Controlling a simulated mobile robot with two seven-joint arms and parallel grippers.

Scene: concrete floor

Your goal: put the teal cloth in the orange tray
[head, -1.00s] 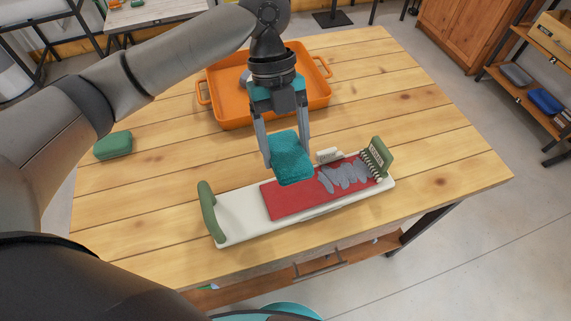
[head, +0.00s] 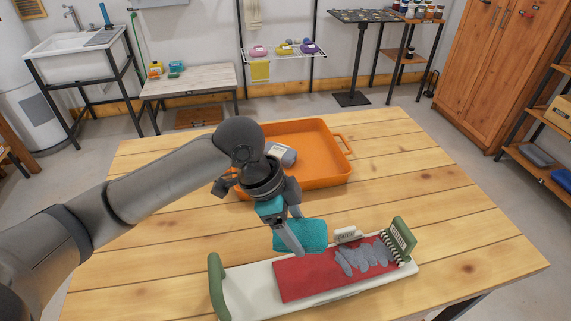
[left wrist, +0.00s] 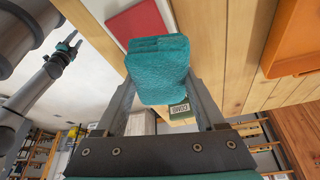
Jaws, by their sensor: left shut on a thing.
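The teal cloth (head: 302,236) is a thick folded pad held between the fingers of my left gripper (head: 297,232). It hangs above the back edge of a white board, in front of the tray. In the left wrist view, the cloth (left wrist: 158,70) sits between both fingers (left wrist: 160,88). The orange tray (head: 322,155) stands behind it at the back of the table, partly hidden by my left arm. A grey-blue item (head: 284,155) lies in the tray. My right gripper (left wrist: 66,46) shows small in the left wrist view; its jaws are unclear.
The wooden table (head: 420,165) is clear right of the tray. The white board (head: 247,292) has green ends (head: 401,238) and a red panel (head: 290,275) with grey marks. A small white brush-like block (head: 348,234) is at its back edge.

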